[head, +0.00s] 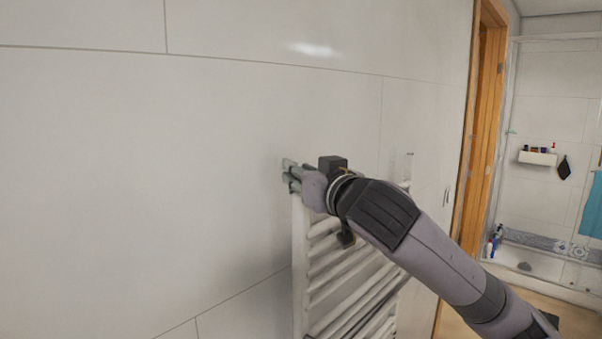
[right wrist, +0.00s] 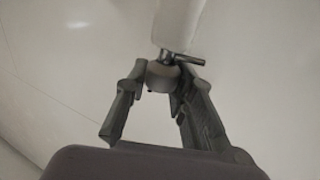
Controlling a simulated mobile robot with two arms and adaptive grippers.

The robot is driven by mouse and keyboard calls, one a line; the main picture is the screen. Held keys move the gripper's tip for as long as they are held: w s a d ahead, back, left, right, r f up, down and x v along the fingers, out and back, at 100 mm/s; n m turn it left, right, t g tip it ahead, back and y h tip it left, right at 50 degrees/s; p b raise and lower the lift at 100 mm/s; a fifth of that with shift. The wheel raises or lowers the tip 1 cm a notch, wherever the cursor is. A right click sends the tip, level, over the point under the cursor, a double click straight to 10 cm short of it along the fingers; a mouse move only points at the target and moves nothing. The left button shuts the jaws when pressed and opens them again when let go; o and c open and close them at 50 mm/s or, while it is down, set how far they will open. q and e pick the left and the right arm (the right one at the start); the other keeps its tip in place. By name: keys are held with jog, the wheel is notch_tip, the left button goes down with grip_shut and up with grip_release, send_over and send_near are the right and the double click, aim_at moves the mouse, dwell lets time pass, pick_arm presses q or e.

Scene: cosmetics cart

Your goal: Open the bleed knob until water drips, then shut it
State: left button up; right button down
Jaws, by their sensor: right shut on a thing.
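My right gripper (head: 291,177) is at the top left corner of a white towel radiator (head: 299,262) on the tiled wall. In the right wrist view, the gripper (right wrist: 161,84) is shut on a small rounded grey bleed knob (right wrist: 163,75), with one finger on each side. A thin metal stem (right wrist: 188,60) sticks out to the right just beyond the knob, by the end of a white radiator tube (right wrist: 175,25). In the head view my fingers and wrist hide the knob. No water drops can be made out. My left gripper is not in view.
My right arm crosses in front of the radiator's bars from the lower right. The pale wall (head: 140,170) to the left is bare. A wooden door frame (head: 481,130) and a shower area with a small shelf (head: 537,158) of bottles stand at the right.

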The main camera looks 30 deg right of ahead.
jog(key=m+h, duration=0.2)
jog(key=h, duration=0.1)
jog(key=shift+a+m+g+h, duration=0.1)
jog(key=shift+m+g+h, duration=0.2)
jog(key=shift+h, duration=0.1)
jog(key=shift+f+m+g+h, duration=0.1)
jog(key=shift+m+g+h, duration=0.4)
jog(key=shift+m+h, duration=0.8)
jog(key=shift+h, duration=0.6)
jog(key=c, duration=1.3)
grip_release()
jog(key=shift+c, duration=0.2)
jog(key=v, duration=1.2)
jog(key=shift+r, duration=0.25)
